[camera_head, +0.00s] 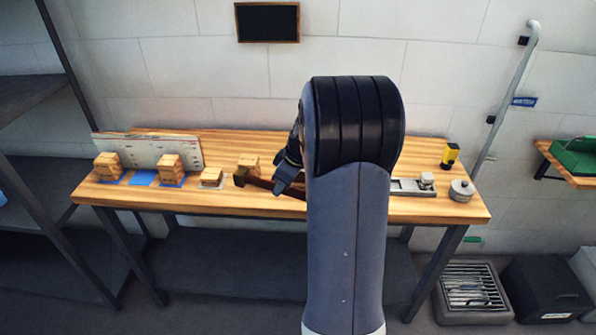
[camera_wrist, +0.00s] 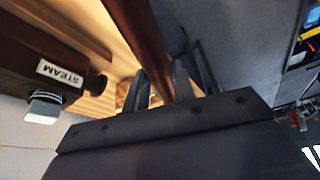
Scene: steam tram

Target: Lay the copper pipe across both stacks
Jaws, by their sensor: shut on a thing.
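My gripper (camera_wrist: 160,86) is shut on a brown-red copper pipe (camera_wrist: 143,38), which runs between its fingers and out of the top of the wrist view. In the head view my gripper (camera_head: 287,172) is partly hidden by my arm, and the pipe (camera_head: 264,184) points left above the wooden bench. Two wooden block stacks stand at the bench's left: one far left (camera_head: 108,166) and one to its right (camera_head: 171,168), both at blue squares. The pipe is apart from both stacks. Its right part is hidden in the head view.
A bare blue square (camera_head: 143,178) lies between the stacks, with a pale board (camera_head: 150,151) behind. A low block (camera_head: 210,177) and another block (camera_head: 249,161) stand between stacks and gripper. A brown STEAM-labelled object (camera_wrist: 40,65) is near the pipe. A yellow item (camera_head: 450,155) stands right.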

